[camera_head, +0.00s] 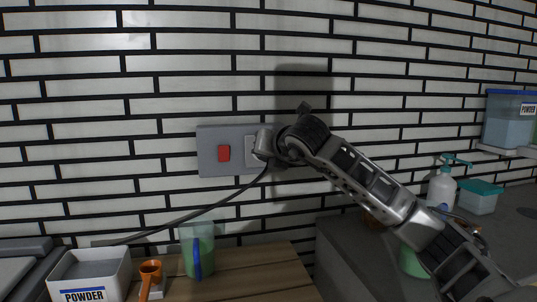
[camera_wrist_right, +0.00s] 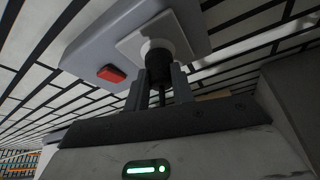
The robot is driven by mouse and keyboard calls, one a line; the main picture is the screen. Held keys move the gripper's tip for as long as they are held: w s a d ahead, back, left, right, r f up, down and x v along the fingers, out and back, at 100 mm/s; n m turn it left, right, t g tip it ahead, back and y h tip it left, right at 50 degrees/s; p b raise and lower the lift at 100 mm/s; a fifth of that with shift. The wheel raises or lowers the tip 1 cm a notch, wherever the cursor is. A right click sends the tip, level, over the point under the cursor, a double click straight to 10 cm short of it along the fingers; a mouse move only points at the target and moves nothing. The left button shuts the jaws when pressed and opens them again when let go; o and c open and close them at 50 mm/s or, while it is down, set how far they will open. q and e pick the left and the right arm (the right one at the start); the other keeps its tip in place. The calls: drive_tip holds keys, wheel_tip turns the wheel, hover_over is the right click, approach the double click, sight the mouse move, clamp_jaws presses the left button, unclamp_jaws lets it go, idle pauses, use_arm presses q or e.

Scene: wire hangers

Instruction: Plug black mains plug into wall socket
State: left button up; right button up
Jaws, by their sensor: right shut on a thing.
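The grey wall plate (camera_head: 208,165) is on the white brick wall, with a red switch (camera_head: 223,153) on its left and a pale square socket (camera_head: 251,144) on its right. My right gripper (camera_head: 265,144) is in front of the socket and hides part of it. In the right wrist view, the gripper (camera_wrist_right: 159,88) is shut on the black mains plug (camera_wrist_right: 157,58). The plug is against the face of the white socket (camera_wrist_right: 158,36); I cannot tell how deep its pins are. My left gripper is not in view.
The plug's black cable (camera_head: 200,211) runs down to the left. A soap bottle (camera_head: 441,188) stands at the right.

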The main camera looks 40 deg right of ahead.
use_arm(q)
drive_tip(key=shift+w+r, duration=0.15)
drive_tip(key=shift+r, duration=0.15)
use_arm(e)
drive_tip(key=shift+w+d, duration=0.25)
drive_tip(key=shift+w, duration=0.2)
drive_tip(key=o, duration=1)
drive_tip(key=shift+s, duration=0.2)
use_arm(q)
drive_tip(key=b, duration=0.2)
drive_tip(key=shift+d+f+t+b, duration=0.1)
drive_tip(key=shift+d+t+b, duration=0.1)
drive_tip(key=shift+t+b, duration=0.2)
use_arm(e)
drive_tip(key=v, duration=1.5)
drive_tip(key=shift+s+a, duration=0.2)
drive_tip(key=shift+s, duration=0.1)
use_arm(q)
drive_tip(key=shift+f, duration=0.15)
